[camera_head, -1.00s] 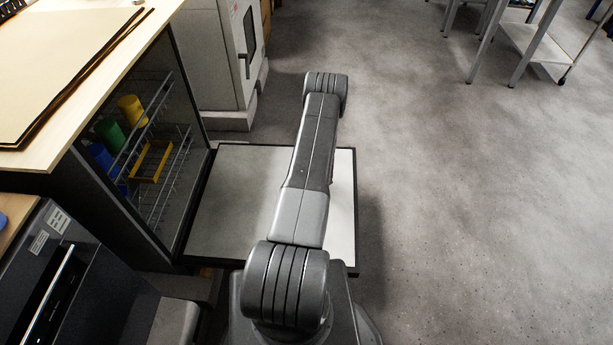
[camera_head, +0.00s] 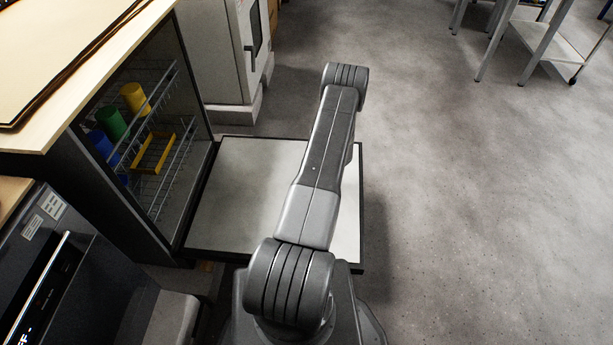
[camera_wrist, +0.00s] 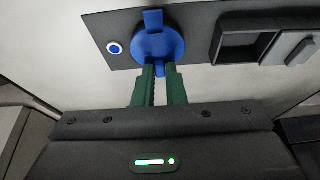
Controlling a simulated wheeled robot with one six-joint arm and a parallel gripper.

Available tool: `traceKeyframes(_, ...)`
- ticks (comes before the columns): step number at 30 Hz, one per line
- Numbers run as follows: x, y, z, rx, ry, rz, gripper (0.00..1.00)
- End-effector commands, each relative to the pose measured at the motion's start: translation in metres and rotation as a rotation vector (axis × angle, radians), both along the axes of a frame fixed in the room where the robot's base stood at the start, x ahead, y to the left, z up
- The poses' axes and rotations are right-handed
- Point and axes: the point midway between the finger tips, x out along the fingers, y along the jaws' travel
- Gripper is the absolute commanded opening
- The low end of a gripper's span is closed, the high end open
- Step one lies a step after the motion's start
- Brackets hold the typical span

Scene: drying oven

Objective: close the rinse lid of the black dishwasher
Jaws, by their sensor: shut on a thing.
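The black dishwasher (camera_head: 122,227) stands at the left in the head view with its door (camera_head: 235,205) folded down flat. The rinse lid (camera_wrist: 160,47) is a round blue cap with an upright tab, on a dark strip of a pale panel in the wrist view. My gripper (camera_wrist: 160,70) has two green fingers close together at the lid's lower edge. They are shut on a small blue part of the lid between their tips. My arm hides part of the door in the head view, and the gripper itself is not visible there.
Beside the lid are a small round blue-and-white button (camera_wrist: 115,48) and a dark square recess (camera_wrist: 243,45). Inside the dishwasher a wire rack (camera_head: 165,165) holds coloured cups and a yellow tray (camera_head: 153,153). A white oven (camera_head: 222,55) stands behind.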

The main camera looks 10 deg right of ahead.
Motion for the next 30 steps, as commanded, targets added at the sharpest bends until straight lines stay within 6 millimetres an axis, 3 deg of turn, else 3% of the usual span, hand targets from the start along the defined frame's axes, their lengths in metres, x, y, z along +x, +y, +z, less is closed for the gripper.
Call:
traceKeyframes(14,-0.0017,0.0002,0.0001,0.000,0.002,0.018,0.00)
traceKeyframes(15,-0.0017,0.0003,0.0001,0.000,0.002,0.018,0.13)
traceKeyframes(18,-0.0015,0.0004,0.0001,0.000,0.002,0.018,0.32)
traceKeyframes(30,-0.0007,-0.0028,0.0087,0.000,-0.001,0.016,0.33)
